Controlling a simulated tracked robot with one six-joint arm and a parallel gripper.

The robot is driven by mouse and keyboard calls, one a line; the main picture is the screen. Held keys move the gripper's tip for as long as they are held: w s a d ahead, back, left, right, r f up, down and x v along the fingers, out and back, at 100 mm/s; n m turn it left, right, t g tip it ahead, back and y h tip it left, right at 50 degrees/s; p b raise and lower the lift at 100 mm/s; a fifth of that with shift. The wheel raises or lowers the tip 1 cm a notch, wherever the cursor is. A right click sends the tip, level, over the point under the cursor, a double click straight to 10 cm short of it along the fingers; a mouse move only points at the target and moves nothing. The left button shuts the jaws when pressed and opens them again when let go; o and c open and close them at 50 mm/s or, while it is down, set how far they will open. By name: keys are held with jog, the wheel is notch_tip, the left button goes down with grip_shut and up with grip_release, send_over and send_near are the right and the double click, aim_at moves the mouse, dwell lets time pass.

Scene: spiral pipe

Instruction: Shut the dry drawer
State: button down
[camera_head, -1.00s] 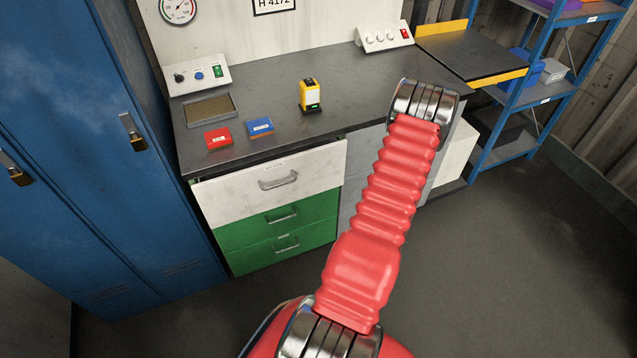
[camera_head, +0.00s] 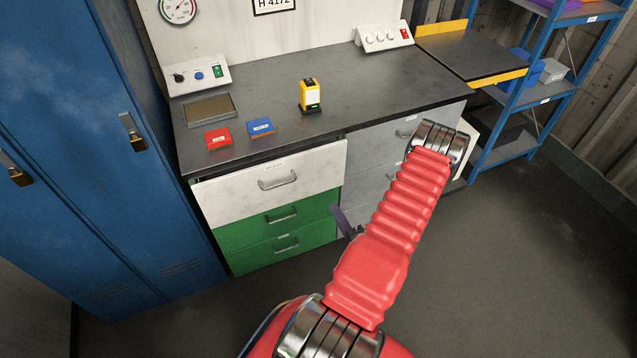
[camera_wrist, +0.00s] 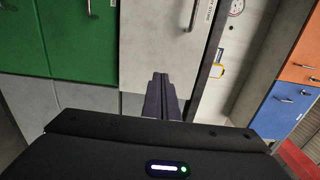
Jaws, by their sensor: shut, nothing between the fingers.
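The white top drawer (camera_head: 270,181) under the bench stands out past the green drawers below it, with a dark gap under the bench top at its left. I cannot read its small label, so the pictures do not confirm that it is the dry drawer. The wrist view shows its white front (camera_wrist: 160,35) and metal handle (camera_wrist: 193,15) turned sideways. My gripper (camera_wrist: 162,82) is shut and empty, its fingers pointing toward the white front; I cannot tell if they touch it. In the head view, part of my gripper (camera_head: 341,219) shows right of the green drawers, mostly hidden by my arm.
Two green drawers (camera_head: 283,215) lie below the white one, and grey drawers (camera_head: 372,160) stand to the right. The bench top (camera_head: 360,90) bears a red box (camera_head: 218,138), a blue box (camera_head: 261,127) and a yellow device (camera_head: 310,95). A blue locker (camera_head: 90,150) stands left. Floor in front is open.

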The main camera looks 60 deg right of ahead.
aim_at(315, 175)
jog(key=shift+w, duration=0.1)
jog(key=shift+x, duration=6.95)
jog(key=shift+d, duration=0.1)
jog(key=x, duration=0.3)
jog(key=shift+w+d, duration=0.15)
jog(key=shift+w, duration=0.05)
jog(key=shift+w+d+r, duration=0.1)
jog(key=shift+w+d, duration=0.05)
jog(key=shift+d, duration=0.05)
jog(key=shift+a, duration=0.1)
jog(key=shift+a, duration=0.1)
jog(key=v, duration=1.4)
jog(key=shift+s+f, duration=0.2)
jog(key=shift+s, duration=0.05)
